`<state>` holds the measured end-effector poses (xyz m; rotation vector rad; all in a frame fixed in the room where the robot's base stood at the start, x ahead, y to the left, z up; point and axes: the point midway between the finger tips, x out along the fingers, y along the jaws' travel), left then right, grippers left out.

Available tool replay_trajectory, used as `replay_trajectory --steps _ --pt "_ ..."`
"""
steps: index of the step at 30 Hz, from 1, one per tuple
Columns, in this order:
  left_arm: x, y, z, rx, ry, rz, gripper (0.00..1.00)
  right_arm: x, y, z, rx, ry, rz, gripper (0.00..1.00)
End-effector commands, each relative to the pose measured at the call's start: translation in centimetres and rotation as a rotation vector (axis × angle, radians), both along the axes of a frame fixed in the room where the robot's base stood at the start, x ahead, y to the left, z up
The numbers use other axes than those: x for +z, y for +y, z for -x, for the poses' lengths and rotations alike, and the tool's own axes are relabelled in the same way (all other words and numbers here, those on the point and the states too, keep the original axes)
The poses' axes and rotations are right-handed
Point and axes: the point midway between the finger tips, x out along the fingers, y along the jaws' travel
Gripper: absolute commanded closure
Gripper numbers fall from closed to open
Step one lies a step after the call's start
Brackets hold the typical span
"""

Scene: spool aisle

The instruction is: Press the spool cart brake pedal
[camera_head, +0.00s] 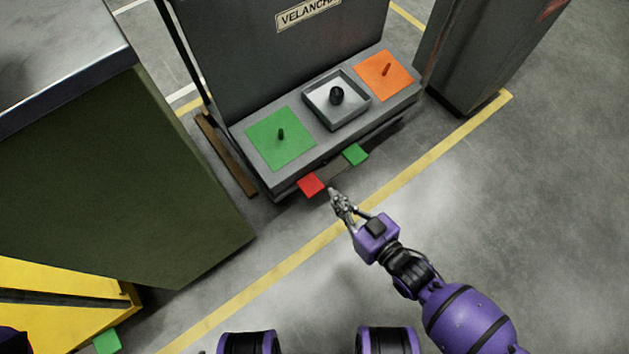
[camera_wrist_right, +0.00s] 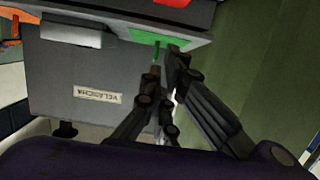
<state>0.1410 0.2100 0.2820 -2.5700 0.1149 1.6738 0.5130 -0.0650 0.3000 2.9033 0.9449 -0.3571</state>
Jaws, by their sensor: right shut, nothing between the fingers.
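The spool cart (camera_head: 352,133) is a grey cart with a tall back panel and a low deck. A red pedal (camera_head: 311,185) and a green pedal (camera_head: 355,154) stick out low from its front edge. My right gripper (camera_head: 333,194) is shut and empty, just in front of and to the right of the red pedal in the head view, apparently close; contact cannot be told. The right wrist view shows the closed fingers (camera_wrist_right: 163,62), with part of a red piece (camera_wrist_right: 172,2) at the top edge. My left gripper is not in view.
An olive cabinet (camera_head: 110,180) stands left, a dark cabinet (camera_head: 470,50) right. A yellow unit (camera_head: 60,300) has another green tab (camera_head: 106,341). Floor right is clear.

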Motion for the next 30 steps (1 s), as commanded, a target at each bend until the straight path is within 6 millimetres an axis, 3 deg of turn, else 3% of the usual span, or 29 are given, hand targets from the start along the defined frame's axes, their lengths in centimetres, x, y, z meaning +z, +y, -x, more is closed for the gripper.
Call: replay_trajectory --steps 8,20,24,30 --pt "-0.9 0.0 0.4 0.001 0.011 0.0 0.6 -0.6 1.1 -1.4 0.0 0.001 -0.002 1.0" --pt "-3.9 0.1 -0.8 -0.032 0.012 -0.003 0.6 -2.7 5.8 -7.9 0.0 0.003 -0.002 1.0" --pt "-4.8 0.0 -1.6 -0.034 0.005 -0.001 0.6 -5.1 5.8 -7.8 -0.001 0.007 0.001 1.0" --pt "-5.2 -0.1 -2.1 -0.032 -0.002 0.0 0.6 -6.4 5.8 -7.8 0.0 0.003 0.001 1.0"
